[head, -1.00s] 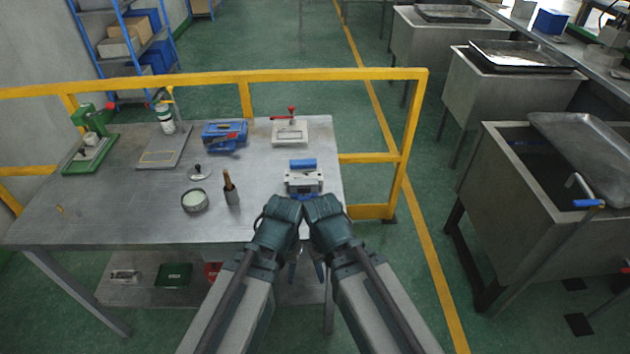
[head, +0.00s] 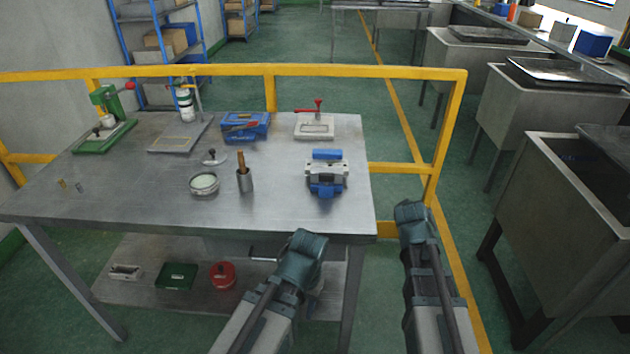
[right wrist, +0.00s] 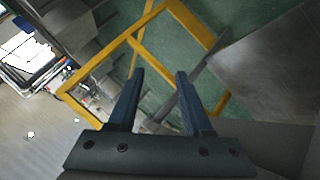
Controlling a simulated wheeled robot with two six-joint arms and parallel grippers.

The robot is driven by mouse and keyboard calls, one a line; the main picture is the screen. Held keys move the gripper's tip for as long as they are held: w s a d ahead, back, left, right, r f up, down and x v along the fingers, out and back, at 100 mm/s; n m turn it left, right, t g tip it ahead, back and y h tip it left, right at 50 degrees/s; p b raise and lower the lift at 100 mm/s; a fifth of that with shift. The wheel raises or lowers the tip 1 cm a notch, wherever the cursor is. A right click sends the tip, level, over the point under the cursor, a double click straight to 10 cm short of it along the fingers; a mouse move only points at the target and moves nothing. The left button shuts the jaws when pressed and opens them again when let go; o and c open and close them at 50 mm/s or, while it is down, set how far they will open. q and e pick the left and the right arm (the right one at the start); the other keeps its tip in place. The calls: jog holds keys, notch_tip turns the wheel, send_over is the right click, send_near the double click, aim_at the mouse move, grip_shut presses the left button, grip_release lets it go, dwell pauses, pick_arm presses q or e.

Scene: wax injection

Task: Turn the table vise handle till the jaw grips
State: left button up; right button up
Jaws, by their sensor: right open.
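The table vise (head: 327,176), blue with grey metal jaws, stands near the right front corner of the metal table. A blue block-like part lies at its back; I cannot make out its handle clearly. My left gripper (head: 313,286) hangs in front of the table's front edge, below and nearer than the vise. Its fingers are mostly hidden behind my wrist. My right gripper (right wrist: 160,75) is open and empty in the right wrist view, over the floor. In the head view my right arm is right of the table, with its fingers hidden. Neither gripper touches the vise.
The table (head: 130,200) also holds a metal cup with a brown-handled tool (head: 244,180), a round dish (head: 204,183), a blue toolbox (head: 246,126) and a red-handled clamp plate (head: 314,125). A yellow rail (head: 420,73) runs behind and right. Sinks (head: 560,205) stand at right.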

jog(key=w+r+n+t+y, duration=0.1)
jog(key=w+r+n+t, duration=0.65)
jog(key=w+r, duration=0.35)
jog(key=w+a+r+n+t+y+b, duration=0.1)
jog(key=a+r+n+t+y, duration=0.1)
jog(key=a+r+n+y, duration=0.3)
jog(key=w+a+r+n+t+y, duration=0.1)
jog(key=w+r+n+y, duration=0.2)
jog(key=n, duration=0.5)
jog(key=n+g+y, duration=1.3)
jog(key=n+g, duration=0.6)
jog(key=n, duration=0.8)
send_near(319, 174)
jog(key=d, duration=0.1)
jog(key=w+d+r+b, duration=0.1)
jog(key=shift+w+d, duration=0.3)
jog(key=shift+s+d+f+n+g+h, duration=0.1)
jog(key=shift+s+f+n+g+h, duration=0.25)
jog(key=shift+s+g, duration=0.2)
jog(key=a, duration=1.4)
jog(key=shift+r, duration=0.1)
